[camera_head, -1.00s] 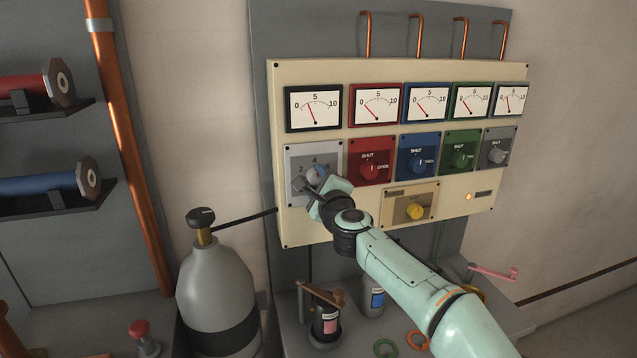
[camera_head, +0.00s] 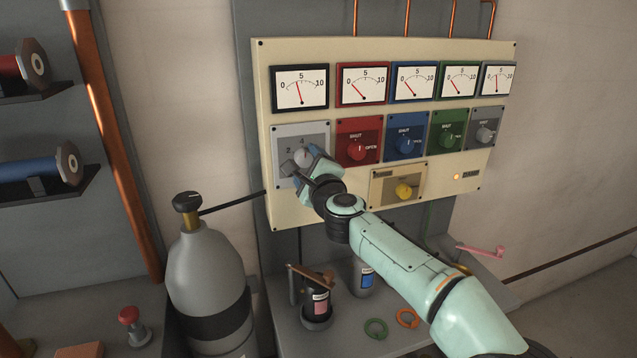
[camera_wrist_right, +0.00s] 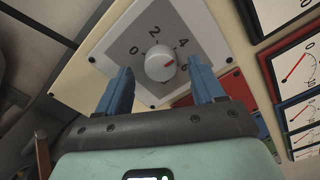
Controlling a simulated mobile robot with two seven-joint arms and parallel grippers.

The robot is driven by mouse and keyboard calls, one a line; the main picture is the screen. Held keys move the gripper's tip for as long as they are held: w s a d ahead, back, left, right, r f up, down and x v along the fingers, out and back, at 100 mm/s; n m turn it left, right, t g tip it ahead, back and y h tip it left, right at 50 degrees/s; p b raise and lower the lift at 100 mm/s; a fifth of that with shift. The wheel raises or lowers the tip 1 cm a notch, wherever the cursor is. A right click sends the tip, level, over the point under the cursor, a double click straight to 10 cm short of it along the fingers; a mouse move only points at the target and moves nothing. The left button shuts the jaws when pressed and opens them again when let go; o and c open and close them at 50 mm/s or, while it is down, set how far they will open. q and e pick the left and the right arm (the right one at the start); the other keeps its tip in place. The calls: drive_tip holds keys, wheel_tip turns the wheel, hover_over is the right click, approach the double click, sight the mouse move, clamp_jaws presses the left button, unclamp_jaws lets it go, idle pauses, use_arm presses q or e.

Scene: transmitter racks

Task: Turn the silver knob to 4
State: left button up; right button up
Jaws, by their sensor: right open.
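The silver knob (camera_head: 303,156) sits on a light grey plate (camera_head: 288,135) with printed numbers, at the left of the cream panel. My left gripper is out of view.
Black-framed gauge (camera_head: 300,88) above the knob reads a little under 5. Red (camera_head: 358,150), blue (camera_head: 406,146) and green (camera_head: 448,142) valve knobs lie to the right, a yellow knob (camera_head: 404,191) below. A grey bottle (camera_head: 208,280) stands left; small items lie on the shelf.

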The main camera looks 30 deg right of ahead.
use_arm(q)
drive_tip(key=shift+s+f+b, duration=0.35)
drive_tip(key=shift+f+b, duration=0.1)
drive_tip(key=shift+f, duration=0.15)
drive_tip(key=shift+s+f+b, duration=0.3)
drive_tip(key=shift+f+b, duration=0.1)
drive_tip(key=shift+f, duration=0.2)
use_arm(e)
drive_tip(key=v, duration=1.1)
drive_tip(key=shift+s, duration=0.35)
drive_tip(key=shift+a, duration=0.15)
